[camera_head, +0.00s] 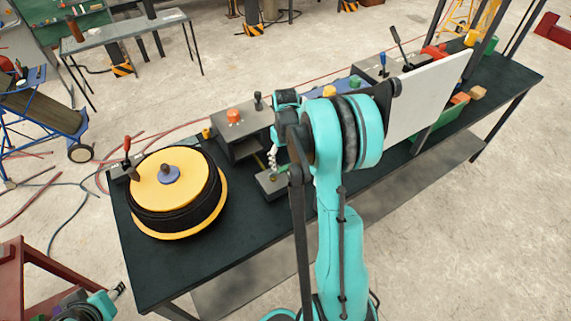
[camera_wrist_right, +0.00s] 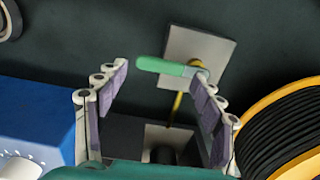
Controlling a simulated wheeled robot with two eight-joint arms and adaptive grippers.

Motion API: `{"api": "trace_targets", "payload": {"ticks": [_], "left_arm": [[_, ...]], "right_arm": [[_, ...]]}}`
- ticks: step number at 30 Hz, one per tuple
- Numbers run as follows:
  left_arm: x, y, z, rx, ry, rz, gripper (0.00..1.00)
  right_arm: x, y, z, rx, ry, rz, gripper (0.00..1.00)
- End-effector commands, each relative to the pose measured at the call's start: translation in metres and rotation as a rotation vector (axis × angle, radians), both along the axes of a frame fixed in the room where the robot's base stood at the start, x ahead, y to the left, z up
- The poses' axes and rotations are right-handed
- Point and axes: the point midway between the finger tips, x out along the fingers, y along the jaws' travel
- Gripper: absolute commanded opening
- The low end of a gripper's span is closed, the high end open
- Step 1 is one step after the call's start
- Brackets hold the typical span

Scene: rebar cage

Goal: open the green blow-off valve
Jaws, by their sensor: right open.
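The green valve handle (camera_wrist_right: 165,67) lies across the wrist view, just beyond the fingertips. Its right end meets a fitting on a grey square plate (camera_wrist_right: 203,50), with a thin brass-coloured rod (camera_wrist_right: 175,108) beside it. My right gripper (camera_wrist_right: 160,88) is open and empty, its padded fingers apart. The handle's right end appears close to the right fingertip; contact cannot be told. In the head view, my right gripper (camera_head: 272,160) points down over the valve's base (camera_head: 270,186), and my arm hides part of it. My left gripper (camera_head: 118,291) shows small at the lower left.
A yellow-flanged black hose reel (camera_head: 178,168) stands left of the valve on the dark table (camera_head: 235,240). A grey box with an orange button (camera_head: 234,115) is behind. A white panel (camera_head: 425,95) stands to the right. The table front is clear.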

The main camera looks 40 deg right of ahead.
Motion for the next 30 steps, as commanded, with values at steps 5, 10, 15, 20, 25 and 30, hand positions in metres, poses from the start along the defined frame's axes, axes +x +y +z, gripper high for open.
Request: {"api": "trace_targets", "payload": {"ticks": [5,10,15,20,25,30], "left_arm": [[0.000,0.000,-0.004,0.000,0.000,0.000,0.40],[0.000,0.000,-0.004,0.000,0.000,0.000,0.40],[0.000,0.000,-0.004,0.000,0.000,0.000,0.40],[0.000,0.000,-0.004,0.000,0.000,0.000,0.40],[0.000,0.000,-0.004,0.000,0.000,0.000,0.40],[0.000,0.000,-0.005,0.000,0.000,0.000,0.40]], "right_arm": [[0.000,0.000,-0.016,0.000,0.000,0.000,0.68],[0.000,0.000,-0.018,0.000,-0.001,0.000,0.68],[0.000,0.000,-0.018,0.000,-0.001,0.000,0.55],[0.000,0.000,-0.018,-0.001,-0.001,0.000,0.13],[0.000,0.000,-0.018,0.000,0.000,0.001,0.00],[0.001,0.001,-0.019,0.001,0.001,0.019,0.00]]}}
